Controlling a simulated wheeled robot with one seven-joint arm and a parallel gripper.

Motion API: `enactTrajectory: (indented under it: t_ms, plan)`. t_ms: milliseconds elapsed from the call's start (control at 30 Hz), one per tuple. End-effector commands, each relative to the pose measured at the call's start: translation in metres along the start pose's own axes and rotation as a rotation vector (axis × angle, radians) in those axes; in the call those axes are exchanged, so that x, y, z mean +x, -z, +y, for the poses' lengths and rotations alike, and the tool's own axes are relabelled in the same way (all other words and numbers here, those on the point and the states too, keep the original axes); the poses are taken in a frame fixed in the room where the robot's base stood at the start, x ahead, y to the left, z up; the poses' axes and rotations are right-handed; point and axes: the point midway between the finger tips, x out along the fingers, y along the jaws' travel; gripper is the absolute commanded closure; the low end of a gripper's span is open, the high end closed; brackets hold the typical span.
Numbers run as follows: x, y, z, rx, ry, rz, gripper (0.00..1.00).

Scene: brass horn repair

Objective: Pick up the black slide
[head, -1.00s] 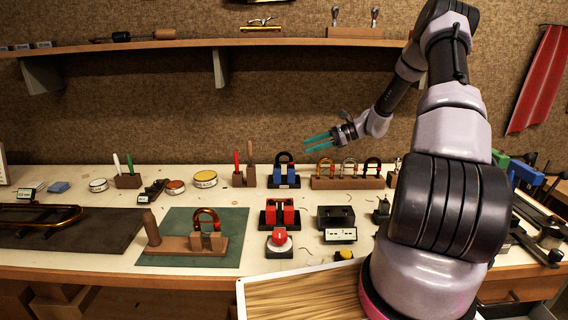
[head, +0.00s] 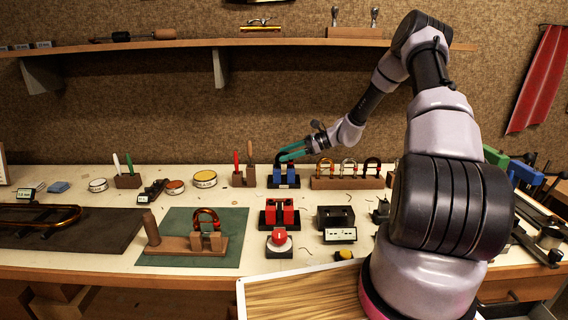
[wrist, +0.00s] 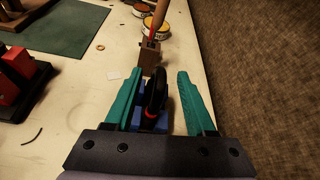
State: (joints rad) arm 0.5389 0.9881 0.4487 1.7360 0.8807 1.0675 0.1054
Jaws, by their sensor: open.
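The black slide (head: 284,157) is a U-shaped bow standing upright in a blue block holder (head: 277,180) at the back of the bench. In the wrist view the black slide (wrist: 156,93) stands between the two teal fingers, nearer the left one, with a red band low on it. My gripper (head: 288,153) is open, its fingers at the height of the slide's top. The open gripper (wrist: 160,76) holds nothing; I cannot tell how far down the fingers reach. Part of the blue holder (wrist: 150,122) shows below the slide.
A wooden rack (head: 345,183) with several coloured slides stands just right of the blue holder. A wooden block with a red-handled tool (head: 237,176) is to its left. A red block holder (head: 280,214) stands in front. The shelf (head: 300,42) is above.

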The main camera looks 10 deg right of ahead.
Motion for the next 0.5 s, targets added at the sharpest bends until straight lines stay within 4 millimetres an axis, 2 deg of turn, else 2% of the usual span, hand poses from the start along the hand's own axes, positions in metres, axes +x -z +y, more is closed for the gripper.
enactTrajectory:
  t_ms: [33, 100, 167, 500]
  plan:
    - [0.0000, -0.0001, 0.0001, 0.000, 0.000, 0.000, 0.52]
    - [0.0000, -0.0001, 0.0002, 0.000, 0.000, 0.000, 0.79]
    - [-0.0001, -0.0001, 0.0002, 0.000, 0.000, 0.000, 1.00]
    - [0.0000, -0.0003, 0.0003, 0.000, -0.001, -0.001, 1.00]
